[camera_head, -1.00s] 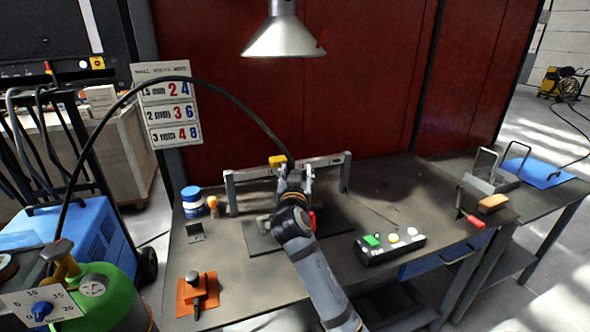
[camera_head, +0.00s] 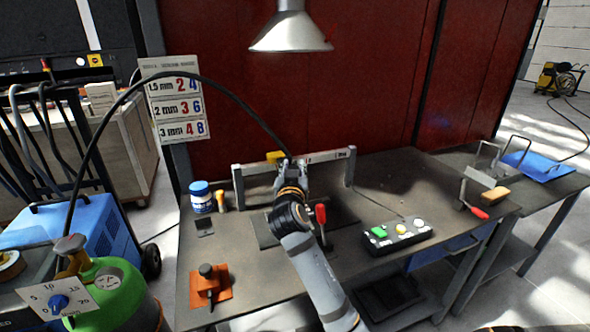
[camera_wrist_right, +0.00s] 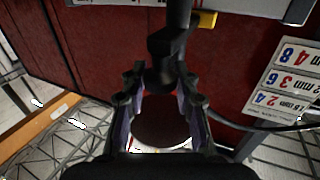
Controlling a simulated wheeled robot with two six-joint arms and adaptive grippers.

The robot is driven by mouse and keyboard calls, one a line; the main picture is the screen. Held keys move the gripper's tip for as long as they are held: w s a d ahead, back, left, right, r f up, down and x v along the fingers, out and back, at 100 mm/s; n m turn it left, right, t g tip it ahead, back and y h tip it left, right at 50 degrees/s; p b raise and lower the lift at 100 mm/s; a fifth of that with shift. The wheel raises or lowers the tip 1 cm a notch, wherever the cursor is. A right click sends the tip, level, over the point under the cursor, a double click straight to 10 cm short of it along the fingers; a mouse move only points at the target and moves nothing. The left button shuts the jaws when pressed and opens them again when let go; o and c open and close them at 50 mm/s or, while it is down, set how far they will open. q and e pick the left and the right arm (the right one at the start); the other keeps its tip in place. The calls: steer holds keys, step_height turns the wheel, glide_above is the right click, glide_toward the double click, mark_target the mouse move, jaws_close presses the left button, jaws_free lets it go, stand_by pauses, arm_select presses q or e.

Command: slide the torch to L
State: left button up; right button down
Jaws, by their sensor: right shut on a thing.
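The torch (camera_wrist_right: 168,45) is a black body that shows between the fingers of my right gripper (camera_wrist_right: 162,85) in the right wrist view. In the head view my right gripper (camera_head: 291,170) is at the grey rail (camera_head: 326,157), left of its middle, and is shut on the torch. A yellow block (camera_head: 275,157) sits at the rail just left of the gripper; it also shows in the right wrist view (camera_wrist_right: 207,19). A black cable (camera_head: 225,92) arches from the left to the torch. Marks on the rail are too small to read. My left gripper is out of view.
A red-handled lever (camera_head: 321,214) stands right of my right arm. A button box (camera_head: 396,236), a white and blue jar (camera_head: 201,196) and an orange block (camera_head: 210,289) are on the bench (camera_head: 255,272). A lamp (camera_head: 290,32) hangs above.

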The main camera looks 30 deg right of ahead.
steer(key=shift+w+a, duration=0.2)
steer(key=shift+a, duration=0.55)
steer(key=c, duration=1)
jaws_free()
steer(key=shift+s+d, duration=0.1)
steer(key=shift+d, duration=0.35)
steer(key=shift+a, duration=0.2)
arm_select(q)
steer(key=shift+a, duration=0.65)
arm_select(e)
steer(key=shift+v, duration=3.7)
